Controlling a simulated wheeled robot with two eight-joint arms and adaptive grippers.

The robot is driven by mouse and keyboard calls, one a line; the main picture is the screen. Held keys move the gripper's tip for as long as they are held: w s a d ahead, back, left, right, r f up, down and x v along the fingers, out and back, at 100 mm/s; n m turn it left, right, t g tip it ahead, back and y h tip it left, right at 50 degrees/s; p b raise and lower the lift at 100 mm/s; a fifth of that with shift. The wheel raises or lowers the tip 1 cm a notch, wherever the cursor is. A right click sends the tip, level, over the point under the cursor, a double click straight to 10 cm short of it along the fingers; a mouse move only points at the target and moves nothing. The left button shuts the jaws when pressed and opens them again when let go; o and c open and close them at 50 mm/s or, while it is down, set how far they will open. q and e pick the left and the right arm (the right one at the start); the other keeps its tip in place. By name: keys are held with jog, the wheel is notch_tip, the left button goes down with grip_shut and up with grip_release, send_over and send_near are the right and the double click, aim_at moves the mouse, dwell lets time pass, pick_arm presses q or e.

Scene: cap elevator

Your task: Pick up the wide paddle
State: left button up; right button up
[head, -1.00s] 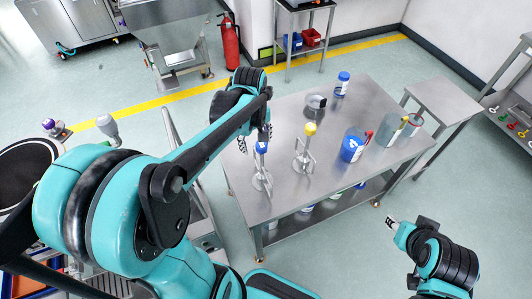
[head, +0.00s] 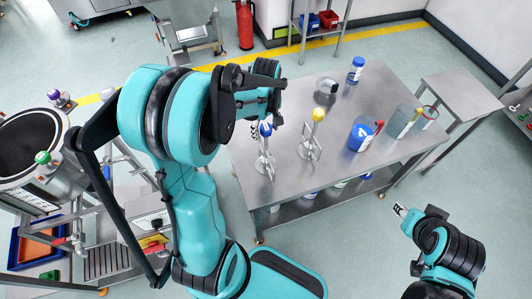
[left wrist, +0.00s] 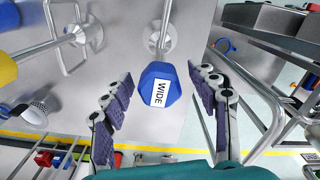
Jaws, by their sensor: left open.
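The wide paddle has a blue knob (left wrist: 160,86) labelled WIDE, which sits between the spread fingers of my left gripper (left wrist: 161,76) in the left wrist view. In the head view the wide paddle (head: 265,155) stands upright on the steel table (head: 345,172), with my left gripper (head: 265,122) at its knob. My left gripper is open; contact with the knob cannot be told. A second paddle (head: 311,138) with a yellow knob stands just to its right. My right gripper (head: 400,209) is in front of the table, away from the paddles; its finger opening is too small to judge.
A blue container (head: 361,135), a clear container (head: 402,122) and another container (head: 427,118) stand on the table's right side. A metal cup (head: 326,88) and a blue-capped bottle (head: 356,69) are at the back. A metal vessel (head: 25,150) stands at the left.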

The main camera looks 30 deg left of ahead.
pick_arm(q)
grip_shut()
jog(key=shift+r, duration=0.2)
jog(key=shift+r+p, duration=0.7)
jog(key=shift+r, duration=1.3)
jog(key=s+d+r+p, duration=0.2)
jog(key=s+d+r, duration=0.4)
jog(key=s+d, duration=0.1)
jog(key=shift+s+d+r+p, duration=0.35)
jog(key=shift+s+d, duration=0.05)
jog(key=shift+d, duration=0.45)
